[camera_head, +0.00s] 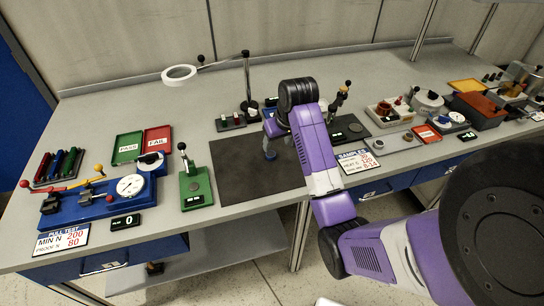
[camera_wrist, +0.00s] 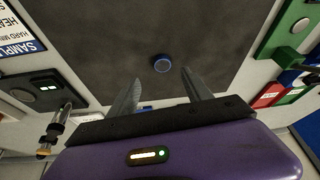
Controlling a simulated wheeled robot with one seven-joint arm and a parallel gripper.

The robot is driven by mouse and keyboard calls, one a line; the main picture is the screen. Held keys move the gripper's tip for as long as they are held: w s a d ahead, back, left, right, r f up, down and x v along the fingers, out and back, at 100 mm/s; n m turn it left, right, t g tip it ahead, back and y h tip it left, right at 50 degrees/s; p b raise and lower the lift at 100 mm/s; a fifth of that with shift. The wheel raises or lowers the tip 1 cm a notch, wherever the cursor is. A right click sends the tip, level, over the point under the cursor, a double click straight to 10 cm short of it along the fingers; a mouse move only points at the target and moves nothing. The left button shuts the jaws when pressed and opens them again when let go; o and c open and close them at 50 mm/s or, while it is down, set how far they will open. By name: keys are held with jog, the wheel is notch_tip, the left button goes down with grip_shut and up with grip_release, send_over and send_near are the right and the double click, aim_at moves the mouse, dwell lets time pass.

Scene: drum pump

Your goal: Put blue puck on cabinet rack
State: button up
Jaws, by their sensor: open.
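The blue puck (camera_wrist: 161,64) is a small round disc with a dark face. It lies on the dark mat (camera_wrist: 95,35) in the wrist view. My gripper (camera_wrist: 162,77) is open and empty, its two fingers spread apart. The puck shows just beyond and between the fingertips, with no contact visible. In the head view my gripper (camera_head: 269,152) points down over the mat (camera_head: 245,180); I cannot clearly make out the puck there. I cannot identify the cabinet rack for certain in either view.
A green press stand (camera_head: 195,185) stands left of the mat. A scale-like dark device (camera_head: 349,129) and the samples sign (camera_head: 357,161) are to its right. A ring magnifier stand (camera_head: 247,80) rises behind. Much of the mat is bare.

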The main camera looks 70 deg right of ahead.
aim_at(271, 155)
jog(key=shift+a+p+x, duration=0.1)
jog(key=shift+p+x, duration=0.2)
jog(key=shift+x, duration=1.65)
jog(key=shift+a+p+x, duration=0.15)
jog(key=shift+p+x, duration=0.15)
jog(key=shift+x, duration=1.65)
jog(key=shift+w, duration=0.1)
grip_shut()
